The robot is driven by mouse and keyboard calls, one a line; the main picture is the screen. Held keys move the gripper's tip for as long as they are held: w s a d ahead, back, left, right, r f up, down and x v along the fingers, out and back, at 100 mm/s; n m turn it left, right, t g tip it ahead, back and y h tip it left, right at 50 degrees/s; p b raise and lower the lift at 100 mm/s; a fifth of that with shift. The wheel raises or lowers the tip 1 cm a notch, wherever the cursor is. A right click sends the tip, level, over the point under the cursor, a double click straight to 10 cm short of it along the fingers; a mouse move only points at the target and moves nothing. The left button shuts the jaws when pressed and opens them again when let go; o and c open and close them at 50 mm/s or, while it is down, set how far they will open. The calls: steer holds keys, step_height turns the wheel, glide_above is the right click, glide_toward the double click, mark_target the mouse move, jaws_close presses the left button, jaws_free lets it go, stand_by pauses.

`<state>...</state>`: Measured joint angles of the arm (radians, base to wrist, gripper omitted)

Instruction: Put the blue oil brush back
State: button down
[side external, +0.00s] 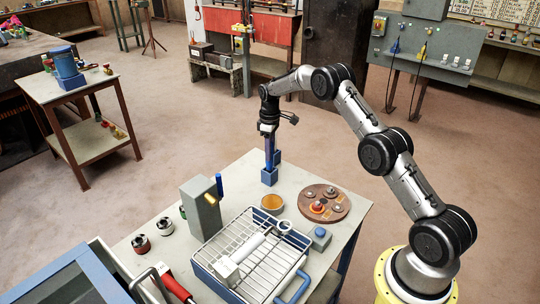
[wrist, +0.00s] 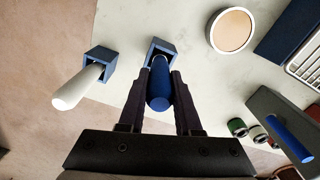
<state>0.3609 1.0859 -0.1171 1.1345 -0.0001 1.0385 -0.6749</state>
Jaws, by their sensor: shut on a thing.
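My gripper (wrist: 160,92) is shut on the blue oil brush (wrist: 160,84), with one finger on each side of its handle. In the side view my gripper (side external: 268,132) points down at the table's far edge, and the brush (side external: 269,152) hangs about upright below it. The brush's lower end lines up with the opening of a square blue holder (wrist: 161,47), which also shows in the side view (side external: 269,177). How deep the brush sits in the holder, and its bristle end, are hidden.
A second blue holder (wrist: 101,60) with a white-handled tool (wrist: 78,88) stands close by. An orange-rimmed round dish (side external: 272,203), a round brown board (side external: 324,203), a grey box (side external: 202,207) with a blue cylinder (side external: 219,185), and a wire rack (side external: 250,250) occupy the table nearer the camera.

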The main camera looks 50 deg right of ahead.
steer(key=shift+f, duration=0.8)
steer(key=c, duration=0.6)
jaws_free()
steer(key=shift+f, duration=0.1)
